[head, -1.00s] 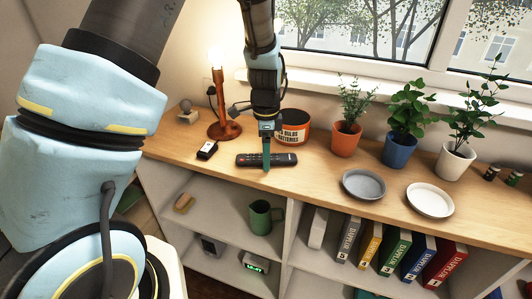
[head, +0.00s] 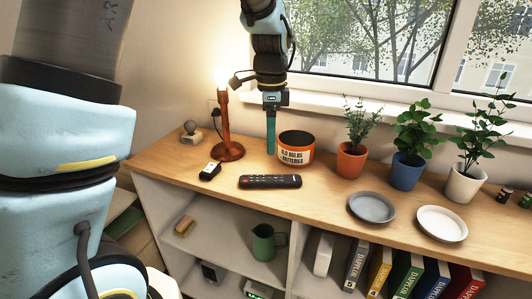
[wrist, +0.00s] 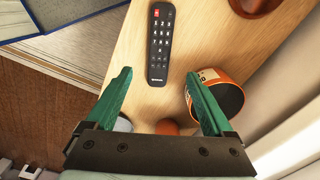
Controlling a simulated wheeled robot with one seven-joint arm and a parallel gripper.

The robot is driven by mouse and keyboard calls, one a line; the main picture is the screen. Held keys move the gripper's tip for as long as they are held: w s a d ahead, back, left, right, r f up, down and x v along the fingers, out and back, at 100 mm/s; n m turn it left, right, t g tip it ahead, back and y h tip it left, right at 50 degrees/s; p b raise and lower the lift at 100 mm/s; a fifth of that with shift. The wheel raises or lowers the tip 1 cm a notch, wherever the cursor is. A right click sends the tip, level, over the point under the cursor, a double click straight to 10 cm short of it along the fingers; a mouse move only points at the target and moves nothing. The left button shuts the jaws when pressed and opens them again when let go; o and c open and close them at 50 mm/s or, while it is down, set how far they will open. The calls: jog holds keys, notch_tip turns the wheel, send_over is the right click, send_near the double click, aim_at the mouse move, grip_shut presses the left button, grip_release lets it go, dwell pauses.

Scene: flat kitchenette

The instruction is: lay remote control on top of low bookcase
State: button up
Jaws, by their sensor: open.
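The black remote control (head: 270,181) lies flat on the wooden top of the low bookcase (head: 320,195), near its front edge. In the wrist view the remote (wrist: 160,45) lies beyond my fingertips, with its red button at the far end. My gripper (head: 271,150) is above the bookcase top, behind and above the remote, with its green fingers pointing down. In the wrist view my gripper (wrist: 155,85) is open, with nothing between its fingers.
An orange tin (head: 296,148) stands close to my gripper's right. A lit lamp (head: 227,130) and a small black-and-white box (head: 210,171) are to the left. Potted plants (head: 351,160), a grey plate (head: 372,207) and a white plate (head: 442,224) are to the right.

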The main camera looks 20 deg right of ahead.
jog(key=s+a+f+n, duration=0.1)
jog(key=s+a+n, duration=0.1)
jog(key=a+n, duration=0.8)
jog(key=s+a+f+n+t, duration=0.1)
jog(key=a+n, duration=0.9)
jog(key=a, duration=1)
jog(key=shift+s+f+n+t, duration=0.3)
jog(key=shift+s+f+n, duration=0.1)
jog(key=shift+s, duration=0.1)
